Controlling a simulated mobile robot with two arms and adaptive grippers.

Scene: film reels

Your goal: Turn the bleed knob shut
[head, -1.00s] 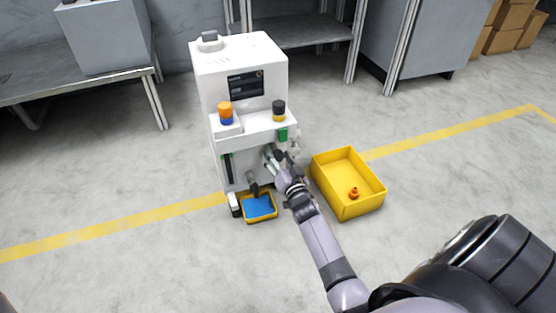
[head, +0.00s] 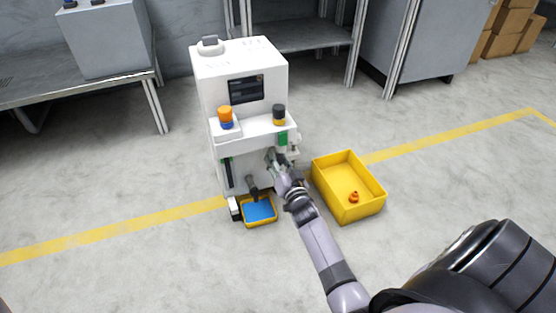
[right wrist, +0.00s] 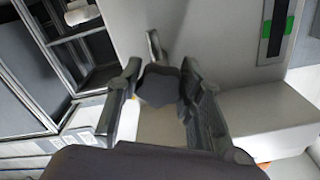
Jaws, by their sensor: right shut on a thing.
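A white machine (head: 262,56) stands on the floor. My right gripper (head: 276,160) is at the right part of its front, below the green block. In the right wrist view, my right gripper (right wrist: 158,90) is shut on a dark, faceted knob (right wrist: 158,84), with one finger on each side of it. A thin grey lever-like piece (right wrist: 154,45) shows just behind the knob. In the head view the knob is hidden by my gripper and arm. My left gripper is not in view.
A yellow bin (head: 361,209) holding a small orange piece (head: 353,197) stands right of my forearm. A yellow-rimmed tray with a blue inside (head: 259,211) lies at the machine's foot. Orange-blue (head: 226,118) and black-yellow (head: 279,115) pieces stand on its ledge.

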